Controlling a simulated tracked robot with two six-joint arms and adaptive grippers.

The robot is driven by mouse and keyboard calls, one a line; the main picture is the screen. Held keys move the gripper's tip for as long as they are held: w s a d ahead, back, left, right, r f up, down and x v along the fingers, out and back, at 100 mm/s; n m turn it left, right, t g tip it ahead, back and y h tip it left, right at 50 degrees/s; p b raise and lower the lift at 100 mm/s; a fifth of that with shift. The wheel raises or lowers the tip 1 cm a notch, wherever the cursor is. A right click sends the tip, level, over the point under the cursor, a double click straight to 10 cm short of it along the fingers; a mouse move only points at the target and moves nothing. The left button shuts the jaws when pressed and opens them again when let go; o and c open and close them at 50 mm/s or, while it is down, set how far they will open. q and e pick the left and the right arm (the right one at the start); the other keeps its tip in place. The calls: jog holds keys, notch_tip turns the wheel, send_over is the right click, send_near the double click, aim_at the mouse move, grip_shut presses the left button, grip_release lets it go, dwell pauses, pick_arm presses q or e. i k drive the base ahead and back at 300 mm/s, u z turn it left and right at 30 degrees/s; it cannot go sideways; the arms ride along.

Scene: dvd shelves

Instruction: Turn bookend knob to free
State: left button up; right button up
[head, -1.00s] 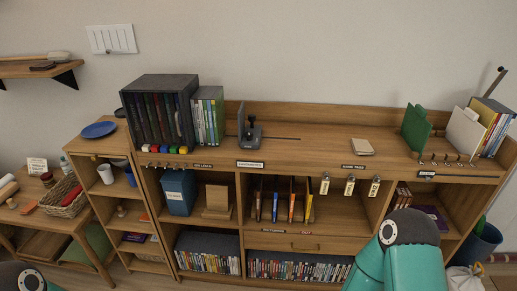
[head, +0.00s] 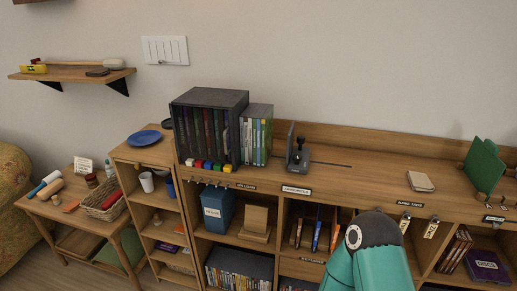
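The grey metal bookend (head: 298,152) stands on the wooden shelf top, right of the row of DVD cases. It has an upright plate and a base with a dark knob (head: 300,141) on a short post. A thin slot (head: 332,164) runs along the top to its right. The knob's setting is too small to read. A teal arm of mine rises at the bottom, right of centre, below the bookend and apart from it. Neither gripper's fingers are in view.
A dark DVD box (head: 208,125) and upright DVD cases (head: 257,136) stand left of the bookend. A pale stack of cards (head: 420,181) and a green bookend (head: 484,165) are to the right. The shelf top between is clear.

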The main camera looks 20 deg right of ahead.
aim_at(297, 157)
jog(key=u, duration=0.1)
jog(key=i, duration=1.2)
jog(key=z, duration=0.65)
